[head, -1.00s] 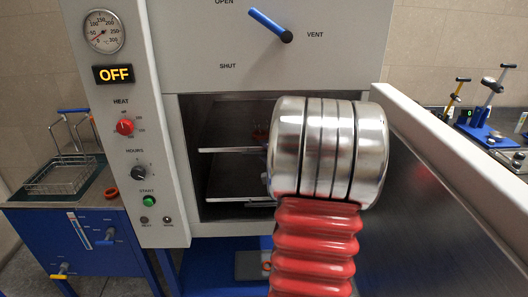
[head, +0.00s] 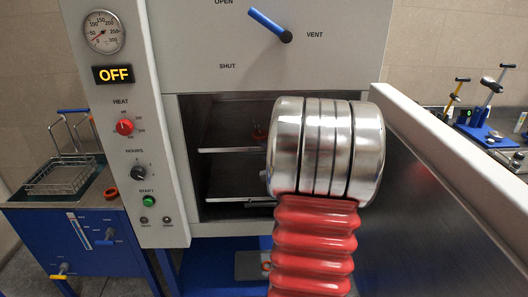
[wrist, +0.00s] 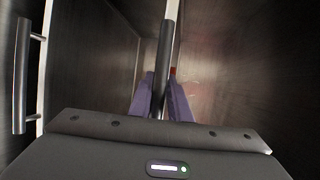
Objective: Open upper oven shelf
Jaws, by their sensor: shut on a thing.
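The oven (head: 190,160) is open at the front, with two shelves inside. The upper shelf (head: 226,150) shows as a pale edge left of my arm; its right part is hidden behind my arm. In the wrist view the upper shelf (wrist: 176,30) runs upright, and its dark bar handle (wrist: 166,60) passes between the purple fingers of my gripper (wrist: 163,98). My gripper is shut on this handle. In the head view my arm hides the gripper. The lower shelf (head: 240,198) is below; its handle (wrist: 22,75) shows at left in the wrist view.
The oven door (head: 460,210) stands open on the right, close beside my arm. A control panel (head: 125,170) with an OFF display is on the left. A small red thing (wrist: 173,71) is inside the oven beside the upper shelf. A wire basket (head: 60,178) stands at far left.

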